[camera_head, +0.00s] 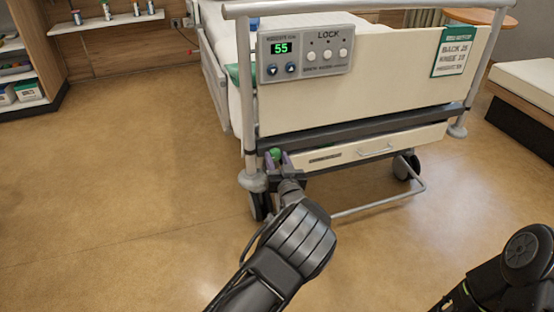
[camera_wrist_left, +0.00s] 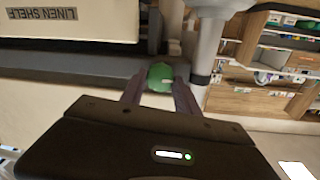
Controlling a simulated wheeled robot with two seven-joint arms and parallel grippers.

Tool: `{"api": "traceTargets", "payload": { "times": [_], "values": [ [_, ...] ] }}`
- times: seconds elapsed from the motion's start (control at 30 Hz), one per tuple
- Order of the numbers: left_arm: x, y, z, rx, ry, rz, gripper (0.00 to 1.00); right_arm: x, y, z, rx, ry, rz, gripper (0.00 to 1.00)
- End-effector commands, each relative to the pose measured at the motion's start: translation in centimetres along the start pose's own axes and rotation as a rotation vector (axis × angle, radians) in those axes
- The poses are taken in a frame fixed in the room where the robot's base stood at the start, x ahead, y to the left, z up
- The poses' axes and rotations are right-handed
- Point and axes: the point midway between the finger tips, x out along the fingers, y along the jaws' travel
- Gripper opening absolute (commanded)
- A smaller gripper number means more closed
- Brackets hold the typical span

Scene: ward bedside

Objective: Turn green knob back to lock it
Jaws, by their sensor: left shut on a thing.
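The green knob (camera_head: 275,154) sits low at the left corner of the bed's foot end, next to the corner post and below the dark bumper rail. My left gripper (camera_head: 278,160) reaches it from the front, with one finger on each side. In the left wrist view the round green knob (camera_wrist_left: 160,77) shows between the two fingertips of my left gripper (camera_wrist_left: 160,88), which is shut on it. A small pale mark shows on the knob's face. My right arm's dark link shows at the lower right of the head view, but its gripper is out of view.
The bed's footboard (camera_head: 390,90) carries a control panel (camera_head: 305,52) reading 55 and a green-edged card (camera_head: 454,51). A drawer (camera_head: 370,149) lies right of the knob, and a caster (camera_head: 405,166) stands below. The floor (camera_head: 140,170) at left is clear.

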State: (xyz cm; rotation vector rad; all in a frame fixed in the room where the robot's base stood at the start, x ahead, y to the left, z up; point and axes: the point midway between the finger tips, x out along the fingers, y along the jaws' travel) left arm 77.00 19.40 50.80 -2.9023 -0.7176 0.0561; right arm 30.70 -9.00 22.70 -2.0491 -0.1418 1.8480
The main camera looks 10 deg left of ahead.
Motion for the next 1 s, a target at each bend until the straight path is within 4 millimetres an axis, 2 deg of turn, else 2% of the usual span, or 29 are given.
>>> {"api": "traceTargets", "payload": {
  "times": [0.07,0.37,0.77,1.0],
  "values": [
    [0.0,0.0,0.0,0.0,0.0,0.0,0.25,0.0,0.0,0.0,0.0,0.0,0.0,0.0],
    [0.0,0.0,0.0,0.0,0.0,0.0,0.0,0.0,0.0,0.0,0.0,0.0,0.0,0.0],
    [0.0,0.0,-0.1,0.039,-0.003,0.001,0.0,-0.3,-0.1,0.0,0.0,-0.001,0.0,0.0],
    [0.0,0.0,-0.2,0.155,-0.013,0.003,0.0,-1.2,-0.4,0.1,-0.001,-0.005,0.0,0.0]
  ]
}}
